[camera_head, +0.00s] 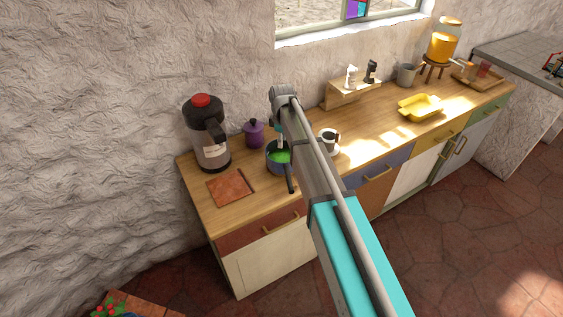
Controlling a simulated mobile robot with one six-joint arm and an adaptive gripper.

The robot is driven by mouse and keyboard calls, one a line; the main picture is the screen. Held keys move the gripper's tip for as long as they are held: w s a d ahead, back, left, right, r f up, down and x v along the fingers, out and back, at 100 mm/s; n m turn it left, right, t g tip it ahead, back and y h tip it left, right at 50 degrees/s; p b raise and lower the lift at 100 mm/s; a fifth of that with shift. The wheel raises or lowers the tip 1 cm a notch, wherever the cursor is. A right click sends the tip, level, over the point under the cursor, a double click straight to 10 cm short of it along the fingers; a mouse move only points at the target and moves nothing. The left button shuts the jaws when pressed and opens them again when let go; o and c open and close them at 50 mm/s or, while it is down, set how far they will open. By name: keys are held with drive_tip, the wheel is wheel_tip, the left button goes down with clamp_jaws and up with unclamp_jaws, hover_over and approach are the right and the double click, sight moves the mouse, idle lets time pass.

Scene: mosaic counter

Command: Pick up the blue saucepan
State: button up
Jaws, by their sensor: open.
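The blue saucepan (273,167) stands on the wooden counter left of the middle, with something bright green inside it. Its dark handle points toward the counter's front edge. My arm reaches up from the bottom right, and its end bends down over the pan. My gripper (280,146) is open and points down at the pan, very small in this view. I cannot tell whether its fingers touch the pan. My arm hides part of the pan's right side.
Left of the pan are a purple lidded jar (254,134), a large flask with a red top (208,136) and a terracotta tile (231,187). A cup on a saucer (328,143) stands close on the right. A yellow dish (420,106) lies further right.

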sight(281, 164)
drive_tip(key=shift+f, duration=0.1)
wheel_tip(281, 164, down, 8)
drive_tip(key=b, duration=0.8)
drive_tip(key=shift+f+b, duration=0.25)
drive_tip(key=shift+b, duration=0.05)
idle(0.3)
drive_tip(key=shift+f, duration=0.1)
drive_tip(key=f+b, duration=0.5)
drive_tip(key=shift+w+a, duration=0.1)
drive_tip(key=shift+w, duration=0.1)
idle(0.3)
idle(0.5)
clamp_jaws()
